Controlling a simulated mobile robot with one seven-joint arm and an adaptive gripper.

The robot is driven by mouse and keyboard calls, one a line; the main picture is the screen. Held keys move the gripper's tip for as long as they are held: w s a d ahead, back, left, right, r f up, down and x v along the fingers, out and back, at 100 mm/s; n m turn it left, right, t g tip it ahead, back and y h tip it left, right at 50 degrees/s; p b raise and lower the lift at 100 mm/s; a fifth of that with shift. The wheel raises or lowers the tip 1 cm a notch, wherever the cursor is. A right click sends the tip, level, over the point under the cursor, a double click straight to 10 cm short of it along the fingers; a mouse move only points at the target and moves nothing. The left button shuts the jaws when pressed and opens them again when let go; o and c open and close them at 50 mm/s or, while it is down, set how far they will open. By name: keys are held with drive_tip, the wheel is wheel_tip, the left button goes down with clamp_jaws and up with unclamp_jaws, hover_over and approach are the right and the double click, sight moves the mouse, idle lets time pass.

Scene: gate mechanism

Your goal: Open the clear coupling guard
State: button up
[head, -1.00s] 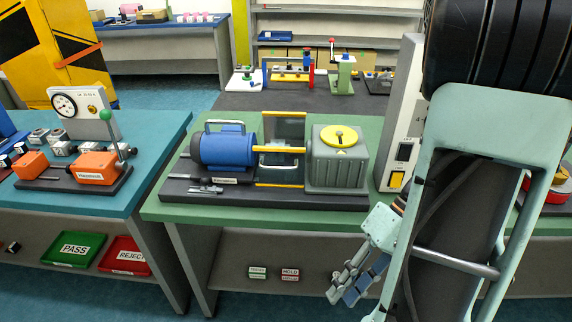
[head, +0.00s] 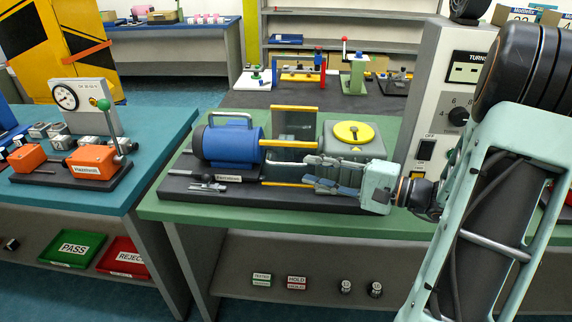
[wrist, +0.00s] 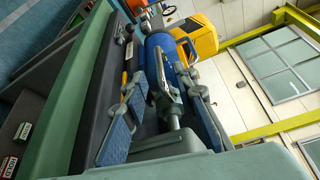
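The clear coupling guard (head: 294,123) sits between the blue motor (head: 228,146) and the grey gearbox (head: 350,136) with its yellow disc. Yellow bars edge the guard along the top, middle and lower front. A clear upright panel shows at its back. My gripper (head: 306,170) is in front of the gearbox, pointing left toward the guard, and hides part of the gearbox and the guard's right front. In the wrist view my gripper (wrist: 163,100) has its two blue-padded fingers spread apart, with guard and motor parts beyond and between them. I cannot tell if anything is touched.
The machine stands on a dark base plate (head: 250,196) on a green bench (head: 160,207). A tall grey control box (head: 430,110) with a yellow switch stands to the right, close to my arm. A teal table with a gauge stand (head: 84,105) is at the left.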

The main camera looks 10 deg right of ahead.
sight(291, 165)
drive_tip(key=x, duration=0.7)
drive_tip(key=shift+w+a, duration=0.25)
drive_tip(key=shift+a, duration=0.1)
drive_tip(key=shift+c, duration=0.3)
clamp_jaws()
